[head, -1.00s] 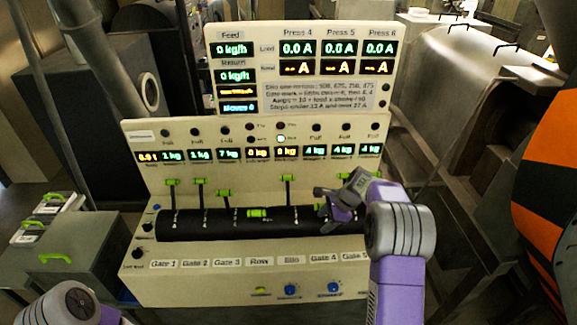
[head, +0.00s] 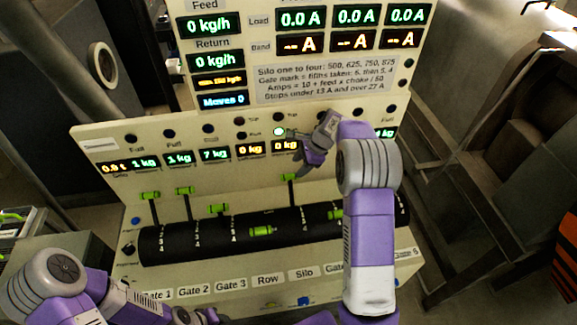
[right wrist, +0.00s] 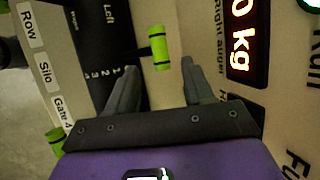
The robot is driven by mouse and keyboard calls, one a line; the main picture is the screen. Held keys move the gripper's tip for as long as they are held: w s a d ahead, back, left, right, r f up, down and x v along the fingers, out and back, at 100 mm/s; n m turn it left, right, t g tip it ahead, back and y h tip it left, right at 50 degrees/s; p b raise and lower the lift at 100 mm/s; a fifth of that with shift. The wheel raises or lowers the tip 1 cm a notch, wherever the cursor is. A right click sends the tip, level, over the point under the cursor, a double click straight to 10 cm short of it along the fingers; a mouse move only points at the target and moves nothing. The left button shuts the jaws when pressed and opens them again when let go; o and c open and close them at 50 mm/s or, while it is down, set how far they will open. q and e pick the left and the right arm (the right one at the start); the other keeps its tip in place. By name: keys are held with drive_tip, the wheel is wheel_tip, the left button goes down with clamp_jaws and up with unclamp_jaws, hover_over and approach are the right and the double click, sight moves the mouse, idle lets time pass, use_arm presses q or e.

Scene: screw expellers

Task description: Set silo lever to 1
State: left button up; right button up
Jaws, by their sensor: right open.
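The silo lever (head: 289,178) has a green handle on a dark stem. It stands up from the black drum (head: 190,240), above the Silo label (head: 302,273). In the right wrist view its green handle (right wrist: 159,48) is on the panel side of the 1–4 scale, nearest the 1. My right gripper (head: 298,152) is open close to this handle. In the right wrist view its two fingers (right wrist: 158,75) lie either side of the handle's line, with the handle just beyond the tips. My left arm shows at lower left; its gripper (head: 195,315) is partly cut off.
The Row lever (head: 262,230) lies low to the left, and the Gate 4 lever (head: 335,213) is close on the right. Gate levers 1 to 3 stand further left. The display panel (head: 240,146) rises close behind the right gripper.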

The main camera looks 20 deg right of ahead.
sight(291, 175)
drive_tip(key=x, duration=0.6)
drive_tip(key=shift+f, duration=0.2)
drive_tip(key=shift+c, duration=0.3)
drive_tip(key=shift+r, duration=0.1)
clamp_jaws()
